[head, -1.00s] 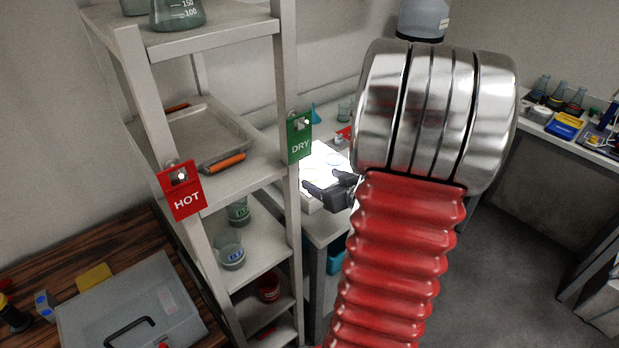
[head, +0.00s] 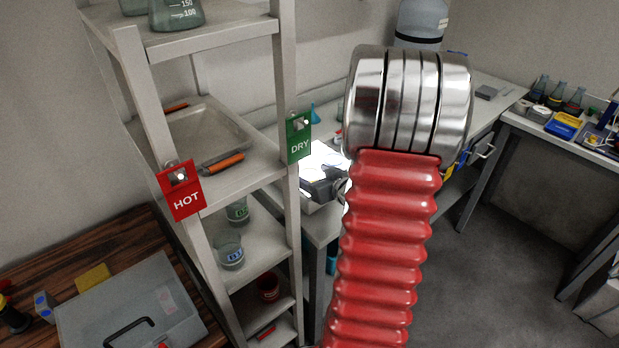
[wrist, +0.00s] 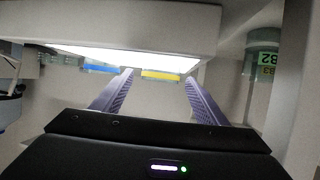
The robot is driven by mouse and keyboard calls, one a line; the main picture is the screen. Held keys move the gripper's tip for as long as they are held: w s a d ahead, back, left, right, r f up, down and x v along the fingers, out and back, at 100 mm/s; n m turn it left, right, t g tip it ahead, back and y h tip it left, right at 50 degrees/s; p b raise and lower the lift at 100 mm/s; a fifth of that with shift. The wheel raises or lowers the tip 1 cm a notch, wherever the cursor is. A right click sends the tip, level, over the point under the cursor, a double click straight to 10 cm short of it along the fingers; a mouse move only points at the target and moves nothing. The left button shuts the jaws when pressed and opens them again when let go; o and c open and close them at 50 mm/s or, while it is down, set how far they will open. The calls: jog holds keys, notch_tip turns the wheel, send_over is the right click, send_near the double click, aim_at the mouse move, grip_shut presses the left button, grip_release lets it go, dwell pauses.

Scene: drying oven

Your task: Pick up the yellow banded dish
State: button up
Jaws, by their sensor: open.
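The yellow banded dish (wrist: 161,75) shows in the wrist view as a short yellow strip against the edge of a bright lit surface. My gripper (wrist: 160,78) is open, with its two purple-grey fingers on either side of the strip in that picture. I cannot tell how far the fingertips are from the dish, and no contact is visible. In the head view my gripper (head: 318,183) is a dark shape at the bright light panel (head: 318,158), partly hidden by my arm. The dish cannot be made out there.
A blue banded dish (wrist: 100,67) is left of the yellow one in the wrist view. A labelled beaker (wrist: 263,62) is at the right. In the head view, a shelf rack with a green DRY tag (head: 299,137) and red HOT tag (head: 181,190) stands left of my gripper.

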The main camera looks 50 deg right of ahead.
jog(key=shift+x, duration=1.15)
jog(key=shift+c, duration=0.4)
jog(key=c, duration=1.1)
